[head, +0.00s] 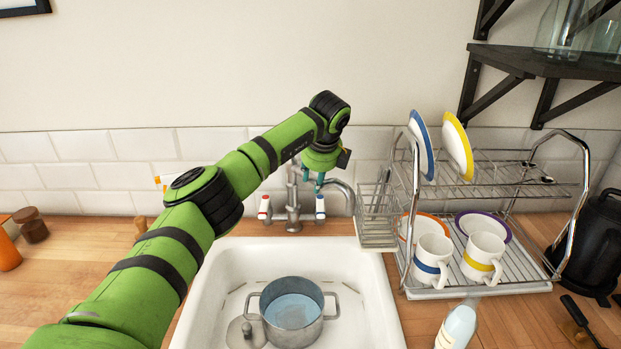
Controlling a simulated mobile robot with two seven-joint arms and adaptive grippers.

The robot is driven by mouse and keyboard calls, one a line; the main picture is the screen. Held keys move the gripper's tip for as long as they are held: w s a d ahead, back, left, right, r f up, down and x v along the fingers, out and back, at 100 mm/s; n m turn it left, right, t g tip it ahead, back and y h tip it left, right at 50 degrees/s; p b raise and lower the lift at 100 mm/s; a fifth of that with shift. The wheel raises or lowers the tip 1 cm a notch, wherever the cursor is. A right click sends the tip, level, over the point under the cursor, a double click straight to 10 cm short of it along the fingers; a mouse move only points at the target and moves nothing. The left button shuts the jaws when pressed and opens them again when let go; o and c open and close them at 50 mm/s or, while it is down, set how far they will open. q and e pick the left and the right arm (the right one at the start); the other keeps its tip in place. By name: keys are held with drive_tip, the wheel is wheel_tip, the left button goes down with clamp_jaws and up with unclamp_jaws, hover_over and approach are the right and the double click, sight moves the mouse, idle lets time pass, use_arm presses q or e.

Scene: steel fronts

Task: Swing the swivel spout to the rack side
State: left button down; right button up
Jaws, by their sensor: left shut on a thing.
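The chrome tap (293,208) stands behind the sink, with a red-marked lever (264,208) on its left and a blue-marked lever (320,207) on its right. Its swivel spout (345,189) curves to the right, its end near the rack's wire basket. My left gripper (320,187) reaches down from above and is shut on the spout. The gripper and forearm hide part of the spout. The dish rack (412,268) stands on the counter right of the sink. My right gripper is not in view.
The white sink (362,290) holds a steel pot (328,294) with water and a lid (240,335). Plates and mugs fill part of the rack. A bottle (458,328) stands at the front, a black kettle (598,245) at the right. Shelf brackets hang above the rack.

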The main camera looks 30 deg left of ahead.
use_arm(q)
drive_tip(key=shift+w, duration=0.1)
idle(0.4)
drive_tip(key=c, duration=0.9)
unclamp_jaws()
drive_tip(key=shift+a, duration=0.1)
drive_tip(key=shift+o, duration=0.2)
drive_tip(key=v, duration=1.2)
